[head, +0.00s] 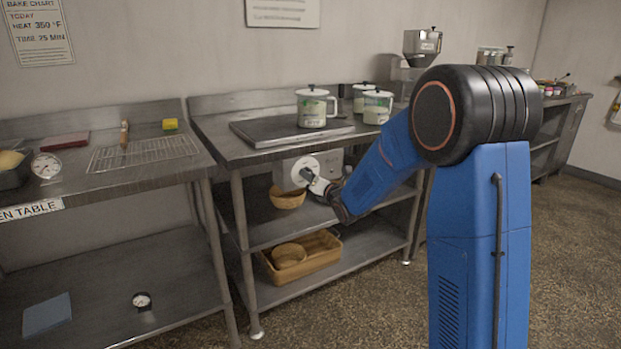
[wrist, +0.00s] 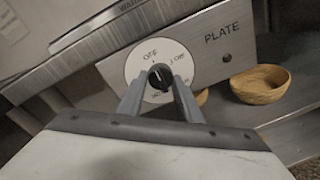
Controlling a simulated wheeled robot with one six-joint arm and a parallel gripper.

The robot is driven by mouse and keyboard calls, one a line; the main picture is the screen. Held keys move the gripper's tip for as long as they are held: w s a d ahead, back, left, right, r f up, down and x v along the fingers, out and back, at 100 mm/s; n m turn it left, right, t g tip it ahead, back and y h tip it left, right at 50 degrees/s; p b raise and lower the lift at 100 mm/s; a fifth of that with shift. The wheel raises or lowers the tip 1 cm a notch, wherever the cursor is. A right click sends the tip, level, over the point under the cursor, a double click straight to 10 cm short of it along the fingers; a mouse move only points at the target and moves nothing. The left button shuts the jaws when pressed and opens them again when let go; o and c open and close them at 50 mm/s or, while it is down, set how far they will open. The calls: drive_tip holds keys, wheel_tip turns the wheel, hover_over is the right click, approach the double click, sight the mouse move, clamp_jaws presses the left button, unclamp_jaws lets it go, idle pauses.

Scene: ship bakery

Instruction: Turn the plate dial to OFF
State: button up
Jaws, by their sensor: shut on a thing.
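The plate dial shows in the wrist view as a black knob (wrist: 159,77) on a round white scale (wrist: 140,66), on a metal panel marked PLATE. OFF is printed at the top of the scale, with other marks to the right and below. My gripper (wrist: 160,86) is shut on the knob, one finger on each side. The knob's light line points up, close to OFF; I cannot tell if it is exactly on it. In the head view, my gripper (head: 316,185) reaches the white scale (head: 301,172) under the counter edge. The knob is mostly hidden there.
A dark hot plate (head: 262,131) bears a lidded pot (head: 312,108). Two more pots stand behind and beside it. A bowl (head: 287,198) sits on the shelf under the panel, also in the wrist view (wrist: 260,84). A wooden tray (head: 322,262) is lower down.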

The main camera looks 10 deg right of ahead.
drive_tip(key=shift+f, duration=0.15)
drive_tip(key=o, duration=1)
drive_tip(key=shift+o, duration=0.2)
drive_tip(key=shift+s, duration=0.1)
drive_tip(key=f+v, duration=0.1)
drive_tip(key=v, duration=1.6)
drive_tip(key=shift+r, duration=0.5)
drive_tip(key=shift+s, duration=0.15)
